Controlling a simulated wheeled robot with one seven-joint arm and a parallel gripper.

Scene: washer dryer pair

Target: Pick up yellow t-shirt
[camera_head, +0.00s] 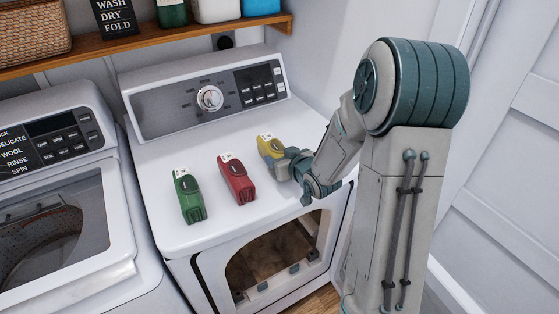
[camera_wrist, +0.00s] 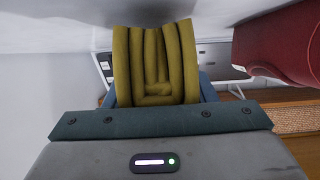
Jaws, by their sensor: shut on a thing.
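The folded yellow t-shirt (camera_head: 268,146) is at the right end of a row of folded shirts on the dryer top (camera_head: 190,148). My gripper (camera_head: 291,162) reaches it from the right and is shut on it. In the wrist view the yellow t-shirt (camera_wrist: 155,62) fills the space between the fingers of my gripper (camera_wrist: 156,98), its folded layers facing the camera. The fingertips are mostly hidden. I cannot tell whether the shirt still touches the dryer top.
A folded red shirt (camera_head: 236,180) lies just left of the yellow one, and a folded green shirt (camera_head: 188,196) farther left. The dryer's control panel (camera_head: 208,98) rises behind. A washer (camera_head: 62,190) stands at left. A shelf (camera_head: 150,45) runs above.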

